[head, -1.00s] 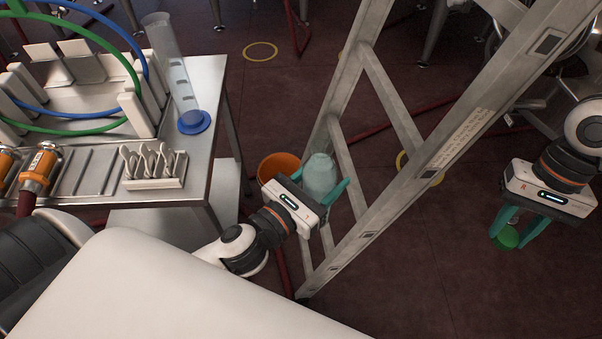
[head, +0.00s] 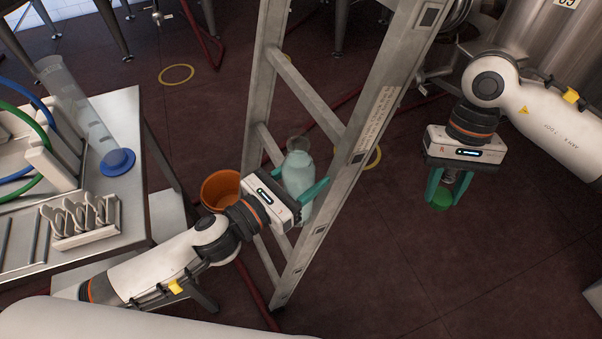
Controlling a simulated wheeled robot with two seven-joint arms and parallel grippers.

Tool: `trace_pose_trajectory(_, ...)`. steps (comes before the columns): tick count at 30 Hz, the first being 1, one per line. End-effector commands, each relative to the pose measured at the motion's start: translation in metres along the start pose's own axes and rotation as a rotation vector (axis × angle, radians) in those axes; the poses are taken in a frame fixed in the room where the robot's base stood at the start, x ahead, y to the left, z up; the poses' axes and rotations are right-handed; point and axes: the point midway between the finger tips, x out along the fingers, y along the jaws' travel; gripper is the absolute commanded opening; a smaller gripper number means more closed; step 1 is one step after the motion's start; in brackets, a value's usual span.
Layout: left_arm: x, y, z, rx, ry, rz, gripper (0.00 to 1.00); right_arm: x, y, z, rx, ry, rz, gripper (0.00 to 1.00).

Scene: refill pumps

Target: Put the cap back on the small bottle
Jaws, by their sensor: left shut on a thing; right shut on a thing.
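The small bottle (head: 298,172) is clear with pale bluish contents and stands upright between the fingers of my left gripper (head: 304,200), which is shut on it. Its neck points up and shows no cap. The green cap (head: 440,199) is held between the fingertips of my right gripper (head: 443,197), which points down at the right. The cap is well apart from the bottle, with the ladder between them in the picture. The far side of the bottle is hidden.
A metal ladder (head: 340,128) slants between my two grippers. An orange bucket (head: 219,190) is left of the bottle. A steel table (head: 128,205) at left carries a measuring cylinder (head: 92,120) and a white clip rack (head: 82,222). Open floor lies at the lower right.

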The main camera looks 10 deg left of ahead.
Motion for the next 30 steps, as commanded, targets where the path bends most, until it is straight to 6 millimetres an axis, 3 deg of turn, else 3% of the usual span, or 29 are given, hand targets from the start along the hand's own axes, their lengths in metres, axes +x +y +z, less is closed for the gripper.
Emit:
trace_pose_trajectory(8, 0.0, 0.0, -0.001, 0.0, 0.002, -0.001, 0.0, -0.003, 0.007, -0.004, 0.015, -0.001, 0.006, 0.13)
trace_pose_trajectory(18, 0.0, 0.0, -0.003, 0.001, 0.005, 0.0, 0.0, -0.028, 0.076, -0.052, 0.217, -0.002, 0.061, 0.13)
trace_pose_trajectory(23, 0.0, 0.0, -0.003, 0.001, 0.006, 0.0, 0.0, -0.037, 0.097, -0.076, 0.303, 0.0, 0.084, 0.13)
trace_pose_trajectory(30, 0.0, 0.0, -0.003, 0.001, 0.006, 0.0, 0.0, -0.064, 0.135, -0.069, 0.54, 0.003, 0.15, 0.13)
